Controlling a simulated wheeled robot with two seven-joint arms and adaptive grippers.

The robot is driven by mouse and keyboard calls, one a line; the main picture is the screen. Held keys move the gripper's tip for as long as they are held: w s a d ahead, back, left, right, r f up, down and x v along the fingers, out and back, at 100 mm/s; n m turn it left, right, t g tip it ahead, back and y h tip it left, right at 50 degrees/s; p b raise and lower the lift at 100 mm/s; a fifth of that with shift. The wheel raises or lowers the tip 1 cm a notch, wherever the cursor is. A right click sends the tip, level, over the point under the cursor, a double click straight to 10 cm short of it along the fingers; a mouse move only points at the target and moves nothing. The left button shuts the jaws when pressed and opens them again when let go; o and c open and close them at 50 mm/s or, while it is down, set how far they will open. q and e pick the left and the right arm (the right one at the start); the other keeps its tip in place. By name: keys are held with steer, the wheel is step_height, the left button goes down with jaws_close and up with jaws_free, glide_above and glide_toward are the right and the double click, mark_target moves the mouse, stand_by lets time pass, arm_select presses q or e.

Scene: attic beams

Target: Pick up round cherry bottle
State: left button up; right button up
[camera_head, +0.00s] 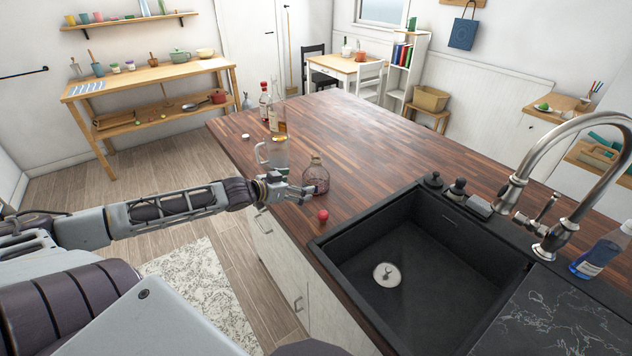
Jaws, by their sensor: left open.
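The round cherry bottle (316,180) is a squat, clear glass bottle with dark pinkish-red contents and a narrow neck. It stands upright on the wooden countertop (385,140), left of the sink and near the counter's left edge. My left gripper (305,192) reaches in from the left and is open just left of the bottle, with its fingers towards the bottle's lower part. I cannot tell whether a finger touches the glass. Nothing shows held in it. My right gripper is not in view.
A small red round object (323,214) lies in front of the bottle. A clear glass jug (272,153) stands behind my gripper, with tall bottles (277,121) beyond it. The black sink (420,270) and steel tap (530,185) are at right.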

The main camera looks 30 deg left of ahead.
mark_target(305, 183)
arm_select(q)
steer(key=shift+w+d+f, duration=0.1)
steer(key=shift+w+f, duration=0.05)
steer(key=shift+w, duration=0.25)
steer(key=shift+w+d+f+b, duration=0.15)
steer(key=shift+w+f+b, duration=0.1)
steer(key=shift+w+b, duration=0.35)
steer(key=shift+w+d+f, duration=0.15)
steer(key=shift+w+f, duration=0.1)
steer(key=shift+w, duration=0.3)
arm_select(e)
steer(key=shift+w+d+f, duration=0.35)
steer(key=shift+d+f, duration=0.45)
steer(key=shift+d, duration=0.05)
arm_select(q)
steer(key=shift+w+f+b, duration=0.1)
steer(key=shift+w+b, duration=0.1)
steer(key=shift+b, duration=0.1)
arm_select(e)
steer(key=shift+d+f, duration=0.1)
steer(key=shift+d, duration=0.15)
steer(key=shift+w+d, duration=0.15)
arm_select(q)
steer(key=shift+w+d, duration=0.15)
steer(key=shift+w, duration=0.15)
